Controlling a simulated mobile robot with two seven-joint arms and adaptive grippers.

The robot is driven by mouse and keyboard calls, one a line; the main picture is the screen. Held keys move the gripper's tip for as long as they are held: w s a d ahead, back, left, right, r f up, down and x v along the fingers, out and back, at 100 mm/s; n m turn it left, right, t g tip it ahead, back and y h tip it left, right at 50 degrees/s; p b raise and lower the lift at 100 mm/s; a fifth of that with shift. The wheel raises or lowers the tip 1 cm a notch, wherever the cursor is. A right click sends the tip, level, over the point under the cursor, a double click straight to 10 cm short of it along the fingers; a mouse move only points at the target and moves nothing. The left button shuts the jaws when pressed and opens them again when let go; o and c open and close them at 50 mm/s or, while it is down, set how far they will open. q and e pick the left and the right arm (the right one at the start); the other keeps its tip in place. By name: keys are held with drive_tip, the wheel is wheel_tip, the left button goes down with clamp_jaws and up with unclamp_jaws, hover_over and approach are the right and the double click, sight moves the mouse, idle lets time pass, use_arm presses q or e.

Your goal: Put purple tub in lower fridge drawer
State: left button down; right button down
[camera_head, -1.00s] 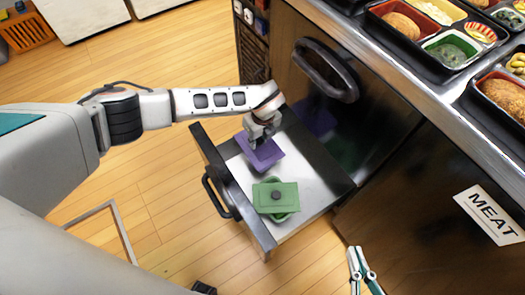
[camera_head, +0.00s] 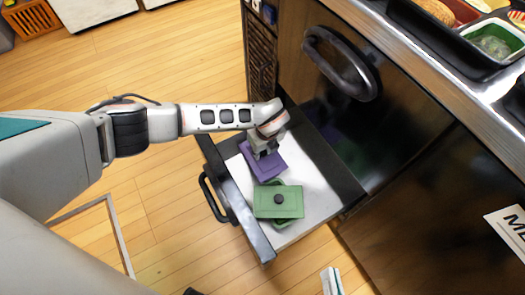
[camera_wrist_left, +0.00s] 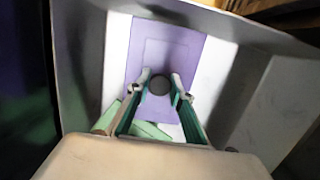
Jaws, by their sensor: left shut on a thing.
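The purple tub (camera_head: 266,168) is inside the open lower fridge drawer (camera_head: 317,200), towards its back-left part, beside a green tub (camera_head: 279,202). My left gripper (camera_head: 263,152) is over the purple tub, shut on the dark round knob of its lid. In the left wrist view, the fingers (camera_wrist_left: 159,88) close around this knob on the purple lid (camera_wrist_left: 190,58). I cannot tell whether the purple tub touches the drawer floor. A tip of my right gripper (camera_head: 332,281) shows at the bottom edge; most of it is out of view.
The green tub's edge meets or overlaps the purple tub's near side. White drawer floor is bare to the right. The fridge front with its dark handle (camera_head: 343,66) rises behind the drawer. A counter with food trays (camera_head: 488,45) is at upper right.

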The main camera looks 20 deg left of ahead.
use_arm(q)
drive_tip(key=shift+f, duration=0.5)
drive_tip(key=shift+f, duration=0.15)
use_arm(e)
drive_tip(key=shift+a, duration=0.1)
use_arm(q)
drive_tip(key=c, duration=1.8)
unclamp_jaws()
